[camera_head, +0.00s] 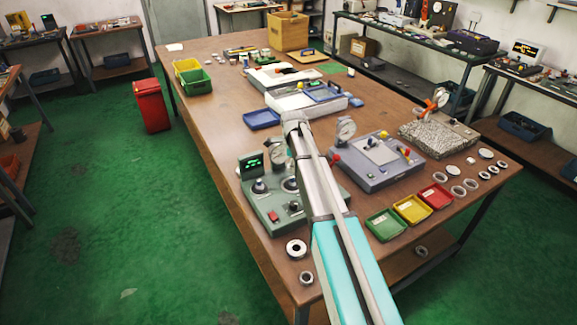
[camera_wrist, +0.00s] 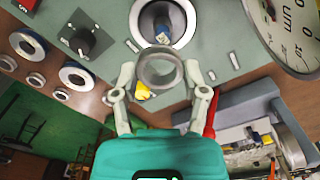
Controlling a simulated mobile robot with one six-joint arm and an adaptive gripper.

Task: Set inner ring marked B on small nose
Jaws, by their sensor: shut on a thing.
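My gripper (camera_wrist: 160,85) is shut on a plain grey metal ring (camera_wrist: 143,78), held between its two fingertips. No letter is readable on the ring. The ring is in front of a nose (camera_wrist: 162,22) with a blue-marked tip and a pale round base, on the grey-green fixture (camera_wrist: 115,14). The ring appears apart from the nose, whose lower part it partly covers. In the head view the fixture (camera_head: 262,226) stands at the bench's near left with nose-like posts, and my arm hides the gripper and held ring. I cannot tell which nose is the small one.
A dial gauge (camera_wrist: 296,28) is close on the right in the wrist view. Loose rings (camera_head: 296,249) lie at the bench's front edge, and several more at the right. Green (camera_head: 385,224), yellow (camera_head: 412,209) and red (camera_head: 435,196) trays stand right of my arm.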

